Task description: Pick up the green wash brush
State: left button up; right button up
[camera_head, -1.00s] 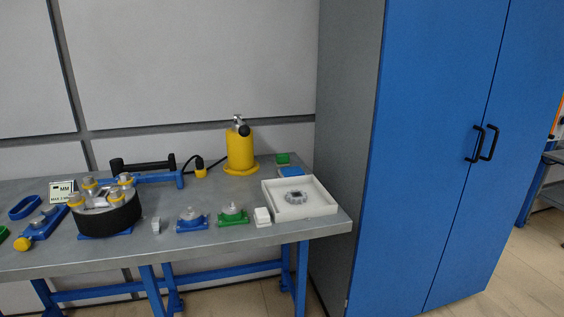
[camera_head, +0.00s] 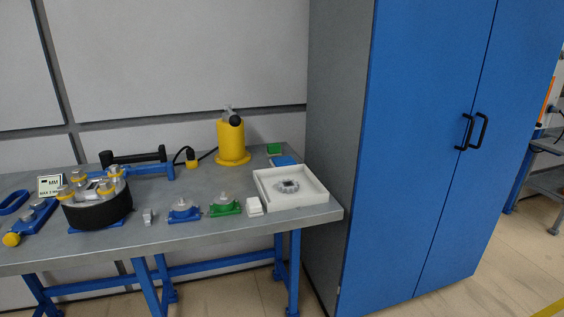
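Two green things lie on the grey workbench (camera_head: 190,236). One is a green piece (camera_head: 225,208) with a pale grey knob on top, near the front edge, beside a similar blue piece (camera_head: 184,214). The other is a small flat green block (camera_head: 274,149) at the back right, behind a flat blue block (camera_head: 285,160). No bristles show at this size, so I cannot tell which is the green wash brush. Neither of my grippers is in view.
A white tray (camera_head: 322,198) holding a grey part stands at the bench's right end. A white block (camera_head: 254,206), a yellow canister (camera_head: 232,143) and a black round fixture (camera_head: 98,215) stand nearby. A tall blue cabinet (camera_head: 415,150) closes off the right side.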

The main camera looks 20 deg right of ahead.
aim_at(273, 149)
jog(key=u, duration=0.4)
jog(key=i, duration=1.5)
jog(key=z, duration=0.65)
